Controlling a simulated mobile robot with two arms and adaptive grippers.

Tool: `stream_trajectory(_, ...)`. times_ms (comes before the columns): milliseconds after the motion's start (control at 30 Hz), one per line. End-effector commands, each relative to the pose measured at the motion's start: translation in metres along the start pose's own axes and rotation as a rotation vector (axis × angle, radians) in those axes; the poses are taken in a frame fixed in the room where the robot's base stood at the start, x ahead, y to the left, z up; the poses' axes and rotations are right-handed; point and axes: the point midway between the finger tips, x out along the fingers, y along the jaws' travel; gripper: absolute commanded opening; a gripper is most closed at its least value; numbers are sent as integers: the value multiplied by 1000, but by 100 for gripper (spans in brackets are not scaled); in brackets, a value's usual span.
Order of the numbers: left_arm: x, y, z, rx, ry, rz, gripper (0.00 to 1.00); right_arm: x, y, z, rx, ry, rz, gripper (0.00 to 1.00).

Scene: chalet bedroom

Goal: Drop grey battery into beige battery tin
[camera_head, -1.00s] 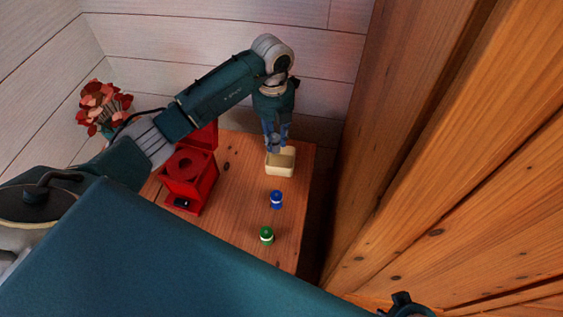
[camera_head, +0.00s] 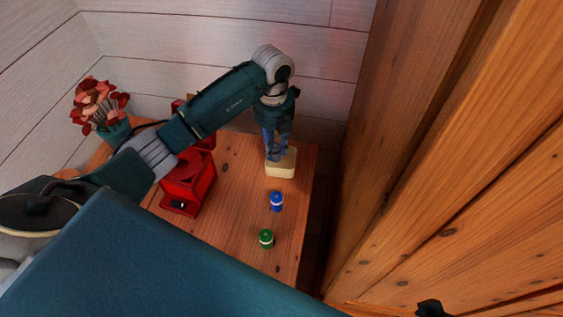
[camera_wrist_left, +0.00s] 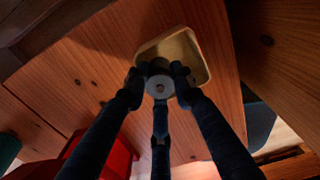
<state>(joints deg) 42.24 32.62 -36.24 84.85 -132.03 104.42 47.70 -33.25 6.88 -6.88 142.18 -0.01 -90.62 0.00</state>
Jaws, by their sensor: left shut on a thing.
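The beige battery tin (camera_head: 280,171) stands on the wooden table near its far right corner. It also shows in the left wrist view (camera_wrist_left: 196,52), open side toward the camera. My left gripper (camera_head: 276,158) points down at the tin. In the left wrist view, my left gripper (camera_wrist_left: 159,72) is shut on the grey battery (camera_wrist_left: 160,86), whose round end faces the camera. The battery is over the near part of the tin's opening; how deep it sits I cannot tell. In the head view the fingers hide the battery. My right gripper is not clearly in view.
A blue battery-like item (camera_head: 277,202) and a green one (camera_head: 266,239) stand on the table (camera_head: 235,200) in front of the tin. A red box (camera_head: 188,190) stands to the left. A flower pot (camera_head: 115,132) is farther left. A wooden post (camera_head: 365,150) rises at right.

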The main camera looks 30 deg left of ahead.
Motion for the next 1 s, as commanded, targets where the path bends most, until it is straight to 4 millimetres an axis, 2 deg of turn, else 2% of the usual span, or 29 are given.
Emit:
stream_trajectory(100, 0, 0, 0, 0, 0, 0, 0, 0, 0, 0, 0, 0, 0, 31)
stream_trajectory(133, 0, 0, 0, 0, 0, 0, 28, 0, 0, 0, 0, 0, 0, 31)
stream_trajectory(233, 0, 0, 0, 0, 0, 0, 46, 0, 0, 0, 0, 0, 0, 31)
stream_trajectory(500, 0, 0, 0, 0, 0, 0, 46, 0, 0, 0, 0, 0, 0, 31)
stream_trajectory(633, -8, 0, 1, 1, -2, 0, 46, 0, 0, 0, 0, 1, 0, 31)
stream_trajectory(767, -30, 0, 1, 1, -4, -1, 46, 0, 0, 0, 0, 1, 0, 31)
stream_trajectory(1000, -82, 0, 1, 1, -4, 0, 46, 0, 0, 0, 0, 1, 0, 31)
